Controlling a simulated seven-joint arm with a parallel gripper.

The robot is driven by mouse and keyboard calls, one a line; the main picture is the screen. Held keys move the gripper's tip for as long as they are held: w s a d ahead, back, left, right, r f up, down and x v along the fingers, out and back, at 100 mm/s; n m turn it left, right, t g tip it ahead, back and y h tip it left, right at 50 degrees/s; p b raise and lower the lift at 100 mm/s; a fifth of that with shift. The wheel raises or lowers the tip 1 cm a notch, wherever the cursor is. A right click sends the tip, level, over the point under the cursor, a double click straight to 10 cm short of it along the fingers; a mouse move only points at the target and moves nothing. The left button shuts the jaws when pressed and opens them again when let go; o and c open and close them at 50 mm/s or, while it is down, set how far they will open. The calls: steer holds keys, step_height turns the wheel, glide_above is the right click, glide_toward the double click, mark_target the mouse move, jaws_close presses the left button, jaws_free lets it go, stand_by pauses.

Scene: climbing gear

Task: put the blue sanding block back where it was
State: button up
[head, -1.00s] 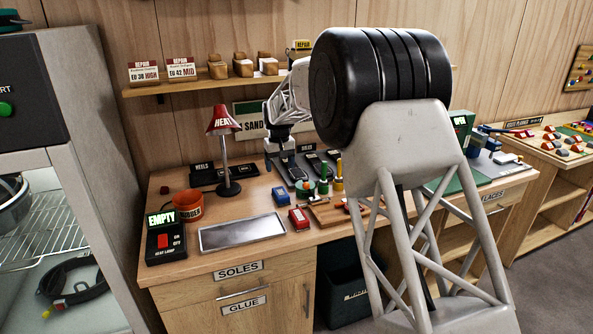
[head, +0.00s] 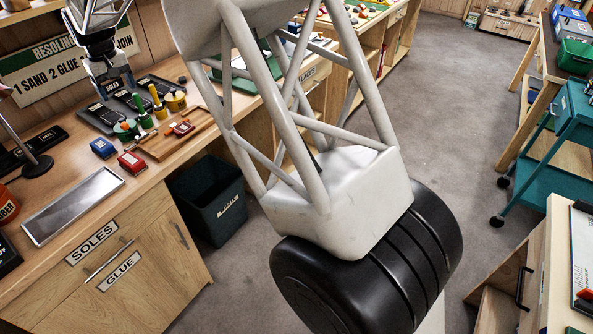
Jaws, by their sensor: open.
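A small blue block (head: 103,148), which looks like the sanding block, lies on the wooden workbench near its front-left part. A similar red block (head: 132,162) lies just right of it. My gripper (head: 112,88) is at the upper left, pointing down by the dark trays at the back of the bench. It is open, and I see nothing held in it. It is apart from the blue block, behind it in the picture. Small markings on the blocks are too small to read.
Dark trays (head: 158,90) line the back of the bench. Green and yellow tools (head: 144,116) and a wooden tray (head: 186,137) stand right of the blocks. A metal plate (head: 72,206) lies at the front left. A dark bin (head: 211,204) stands below. My large arm link crosses the middle.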

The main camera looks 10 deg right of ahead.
steer(key=s+d+r+m, duration=0.1)
steer(key=s+d+r, duration=0.4)
steer(key=d, duration=0.6)
steer(key=s+d+r+m+t, duration=0.1)
steer(key=s+d+r+m, duration=0.1)
steer(key=s+d, duration=0.7)
steer(key=s+d+r+m, duration=0.1)
steer(key=s+d+r, duration=0.3)
steer(key=d, duration=0.9)
steer(key=s+d+f+m, duration=0.1)
steer(key=s+d+f, duration=0.1)
steer(key=s+d, duration=0.4)
steer(key=s+d+f+m, duration=0.1)
steer(key=s+d+f, duration=0.2)
steer(key=s, duration=1.1)
steer(key=s+d+f+m+t, duration=0.1)
steer(key=s+d+f, duration=0.2)
steer(key=s+d, duration=0.6)
steer(key=shift+s+d+m, duration=0.3)
steer(key=shift+s+m, duration=0.1)
steer(key=shift+s, duration=0.4)
